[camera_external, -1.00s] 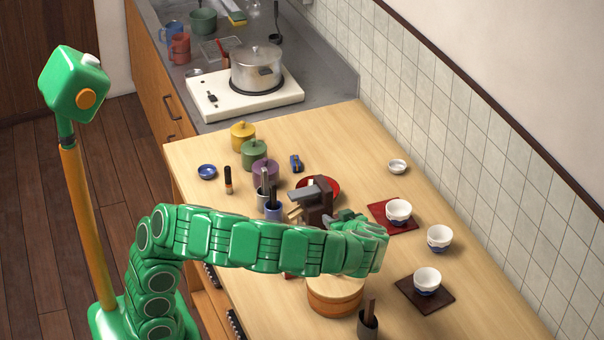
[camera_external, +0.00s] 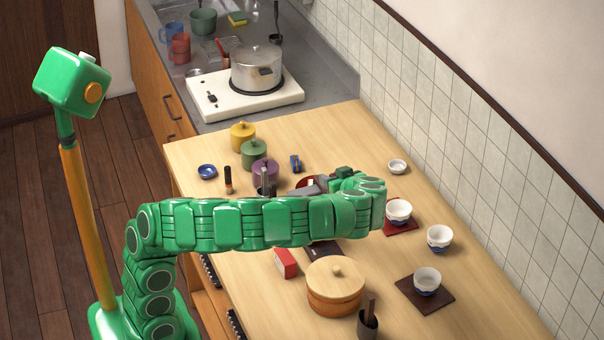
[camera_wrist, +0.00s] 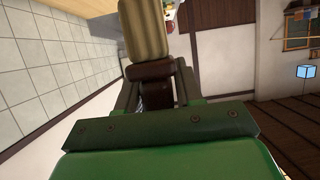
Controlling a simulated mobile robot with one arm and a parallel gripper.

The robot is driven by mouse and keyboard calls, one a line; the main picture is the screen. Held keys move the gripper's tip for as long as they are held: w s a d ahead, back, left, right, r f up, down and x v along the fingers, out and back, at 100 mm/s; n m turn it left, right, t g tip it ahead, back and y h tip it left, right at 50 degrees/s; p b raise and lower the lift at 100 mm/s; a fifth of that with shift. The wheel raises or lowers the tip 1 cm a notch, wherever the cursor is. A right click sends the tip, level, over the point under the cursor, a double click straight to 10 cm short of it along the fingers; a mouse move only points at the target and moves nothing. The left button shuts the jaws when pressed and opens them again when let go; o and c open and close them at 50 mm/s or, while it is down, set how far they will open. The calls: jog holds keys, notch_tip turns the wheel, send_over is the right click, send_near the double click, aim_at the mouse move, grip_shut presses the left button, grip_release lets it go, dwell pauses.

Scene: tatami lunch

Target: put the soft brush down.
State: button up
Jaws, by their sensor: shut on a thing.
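The soft brush (camera_wrist: 142,28) shows in the wrist view, with pale beige bristles and a dark brown handle. My gripper (camera_wrist: 152,92) is shut on the brown handle, and the bristles point away from the wrist. In the external view my gripper (camera_external: 312,187) is over the middle of the table (camera_external: 470,295), near the red plate, with the arm stretched across from the left. The brush is not clear in that view. Whether it touches anything cannot be told.
Purple, green and yellow lidded pots (camera_external: 254,154) stand left of my gripper. White cups (camera_external: 439,238) stand to the right, some on mats. A round wooden tub (camera_external: 336,287) and a red box (camera_external: 285,262) are in front. Bare table lies toward the back.

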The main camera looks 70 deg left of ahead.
jog(key=s+a+n+g+h, duration=0.1)
jog(key=s+a+n+g, duration=0.2)
jog(key=a, duration=1.2)
jog(key=s+a+n+g, duration=0.2)
jog(key=s+a, duration=0.3)
jog(key=a, duration=1)
jog(key=s+a+n+g+h, duration=0.3)
jog(key=s+a+n+g, duration=0.1)
jog(key=s+a, duration=1.7)
notch_tip(320, 180, down, 12)
jog(key=w+a, duration=0.1)
jog(key=shift+w+a+f, duration=1.1)
jog(key=shift+a+f, duration=0.45)
jog(key=shift+a, duration=0.5)
jog(key=shift+w+a+f, duration=1.05)
jog(key=shift+a+f, duration=0.45)
jog(key=shift+a, duration=0.6)
jog(key=shift+w+a+f, duration=1.1)
jog(key=shift+a+f, duration=0.45)
jog(key=shift+a, duration=0.5)
jog(key=shift+f, duration=1.5)
